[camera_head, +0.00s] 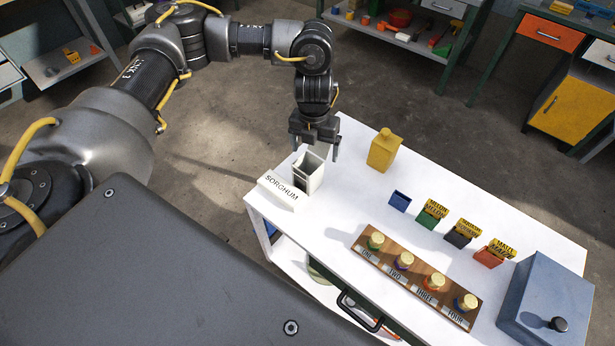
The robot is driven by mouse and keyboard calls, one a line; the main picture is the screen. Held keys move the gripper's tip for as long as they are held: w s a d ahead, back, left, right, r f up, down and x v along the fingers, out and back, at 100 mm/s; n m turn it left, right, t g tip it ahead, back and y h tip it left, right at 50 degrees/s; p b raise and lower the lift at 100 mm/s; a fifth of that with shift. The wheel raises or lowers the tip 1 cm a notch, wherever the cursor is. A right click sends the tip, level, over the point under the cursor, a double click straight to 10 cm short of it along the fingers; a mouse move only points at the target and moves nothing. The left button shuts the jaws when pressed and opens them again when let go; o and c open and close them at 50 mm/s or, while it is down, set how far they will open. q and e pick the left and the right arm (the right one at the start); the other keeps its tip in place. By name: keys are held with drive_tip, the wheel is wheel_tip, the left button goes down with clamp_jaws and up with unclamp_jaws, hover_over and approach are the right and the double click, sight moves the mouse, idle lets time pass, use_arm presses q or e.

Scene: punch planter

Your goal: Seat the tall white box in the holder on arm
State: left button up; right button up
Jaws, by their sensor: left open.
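A tall white box (313,174) with an open top and a dark patch on its left side stands at the left end of the white table. A low white block marked SORGHUM (279,196) lies in front of it, close against it in the picture. My left gripper (316,147) points down over the box with its two fingers apart. The fingertips are near the height of the box's top rim, and I cannot tell if they touch it. I cannot make out a separate holder on an arm. My right gripper is not in view.
A yellow bottle (383,150) stands right of the box on the white table (345,222). Further right are a blue bin (399,201), several labelled bins, a wooden rack (390,273) of gold-capped jars and a grey-blue box (548,300). The tabletop between the white box and rack is clear.

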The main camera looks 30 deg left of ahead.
sight(308, 169)
use_arm(q)
drive_tip(key=f+m, duration=0.2)
drive_tip(key=a+f+m, duration=0.1)
drive_tip(key=f, duration=0.2)
drive_tip(key=shift+a+f+m+b, duration=0.1)
drive_tip(key=shift+a+m+b, duration=0.05)
drive_tip(key=shift+m+b, duration=0.25)
drive_tip(key=f, duration=0.4)
drive_tip(key=shift+a+f, duration=0.25)
drive_tip(key=shift+a, duration=0.1)
drive_tip(key=shift+f, duration=0.45)
